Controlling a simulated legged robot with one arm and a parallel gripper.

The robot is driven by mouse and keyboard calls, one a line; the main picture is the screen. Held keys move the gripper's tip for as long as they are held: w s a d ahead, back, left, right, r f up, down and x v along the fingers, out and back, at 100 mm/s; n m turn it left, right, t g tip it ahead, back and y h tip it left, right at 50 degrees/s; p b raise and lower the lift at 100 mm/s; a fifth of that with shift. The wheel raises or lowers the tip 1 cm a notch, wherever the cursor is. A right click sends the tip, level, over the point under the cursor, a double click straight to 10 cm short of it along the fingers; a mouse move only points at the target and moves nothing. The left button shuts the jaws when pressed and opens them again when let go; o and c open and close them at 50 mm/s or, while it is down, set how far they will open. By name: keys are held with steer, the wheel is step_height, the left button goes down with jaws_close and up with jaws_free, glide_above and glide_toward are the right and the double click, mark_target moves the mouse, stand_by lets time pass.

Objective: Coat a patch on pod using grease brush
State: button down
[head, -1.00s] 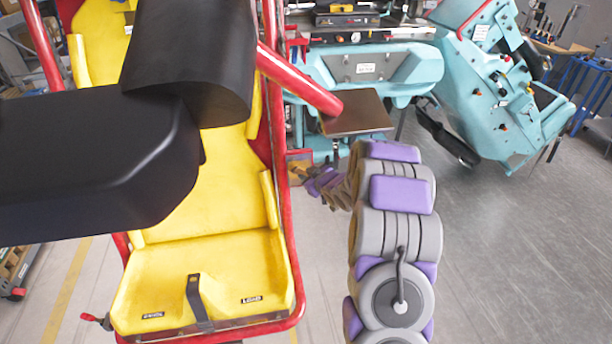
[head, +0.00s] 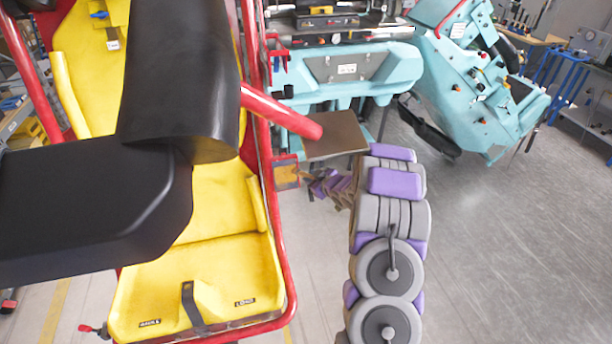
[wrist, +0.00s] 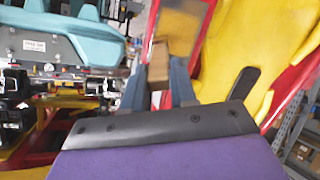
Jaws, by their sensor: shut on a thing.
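The pod appears to be the yellow seat shell (head: 215,205) in a red tube frame, on the left of the head view. It also shows at the upper right of the wrist view (wrist: 222,50). A red-edged, brownish-yellow panel (wrist: 182,30) shows at the top of the wrist view; its link to the pod is unclear. My gripper (wrist: 157,78) has two blue-grey fingers shut on a brown wooden piece, seemingly the grease brush (wrist: 158,62). Its bristles cannot be made out. In the head view my gripper (head: 312,185) is small, close to the pod's right side; contact cannot be told.
A large black padded form (head: 185,80) covers part of the seat. A red bar (head: 285,113) and a brown plate (head: 336,135) are above my gripper. Teal machinery (head: 345,72) stands behind, with another teal unit (head: 470,85) at right. The grey floor at right is clear.

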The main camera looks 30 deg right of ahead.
steer(key=shift+s+d+r, duration=0.1)
steer(key=shift+s+d, duration=0.05)
steer(key=shift+d, duration=0.4)
steer(key=shift+s+a, duration=0.15)
steer(key=shift+s, duration=0.35)
steer(key=s, duration=0.1)
steer(key=s+a+r+b, duration=0.1)
steer(key=s, duration=0.1)
steer(key=s+b, duration=0.1)
steer(key=shift+s+a+r, duration=0.15)
steer(key=shift+s+a, duration=0.1)
steer(key=shift+s, duration=0.05)
